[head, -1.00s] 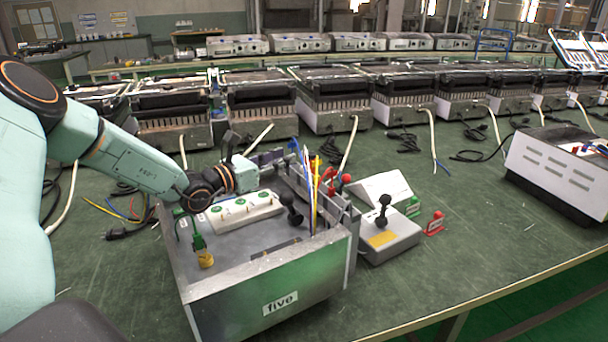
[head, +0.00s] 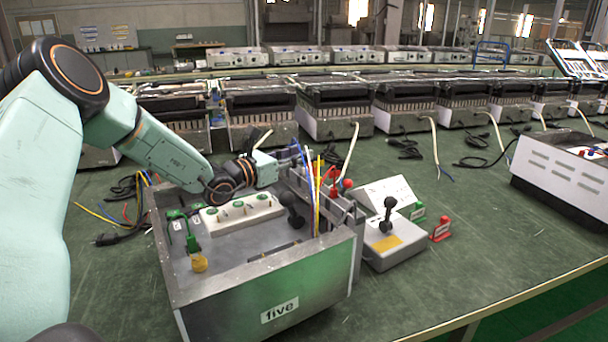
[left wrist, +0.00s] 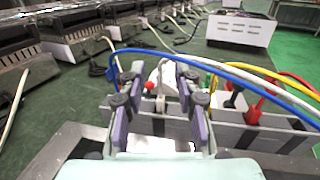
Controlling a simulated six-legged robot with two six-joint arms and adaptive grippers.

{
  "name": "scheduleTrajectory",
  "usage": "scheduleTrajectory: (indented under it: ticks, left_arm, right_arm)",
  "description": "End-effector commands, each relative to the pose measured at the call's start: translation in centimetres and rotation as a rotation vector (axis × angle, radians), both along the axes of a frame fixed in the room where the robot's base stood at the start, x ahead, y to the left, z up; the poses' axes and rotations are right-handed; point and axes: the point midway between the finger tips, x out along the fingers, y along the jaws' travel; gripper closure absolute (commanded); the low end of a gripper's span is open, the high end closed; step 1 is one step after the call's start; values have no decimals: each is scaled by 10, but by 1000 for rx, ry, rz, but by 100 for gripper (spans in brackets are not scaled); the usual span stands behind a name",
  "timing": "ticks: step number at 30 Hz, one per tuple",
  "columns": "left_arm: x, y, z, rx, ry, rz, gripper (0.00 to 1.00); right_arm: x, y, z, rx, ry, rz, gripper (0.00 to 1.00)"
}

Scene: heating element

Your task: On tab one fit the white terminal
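A white strip (head: 242,214) with green-ringed tabs lies on top of the metal box labelled "five" (head: 262,278); which tab is one cannot be read. A slotted grey rack (head: 340,214) at the box's right side holds blue, yellow and red wired terminals. My left gripper (head: 298,160) is over the rack's far end, partly hidden by the wires. In the left wrist view the left gripper (left wrist: 160,112) has its fingers apart. A small pale piece (left wrist: 160,94), possibly the white terminal, shows between them, apparently not gripped. My right gripper is not in view.
The table's front right is clear.

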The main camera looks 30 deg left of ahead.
Motion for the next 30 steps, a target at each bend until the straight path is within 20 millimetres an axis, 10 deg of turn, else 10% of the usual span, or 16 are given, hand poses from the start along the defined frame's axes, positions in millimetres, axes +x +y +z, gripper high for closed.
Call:
scheduleTrajectory:
  ticks: [15, 30]
  left_arm:
    - [26, -6, 1, 0, 0, 0, 68]
    - [26, -6, 1, 0, 1, 0, 100]
  right_arm:
    - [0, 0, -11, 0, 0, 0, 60]
    - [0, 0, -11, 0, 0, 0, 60]
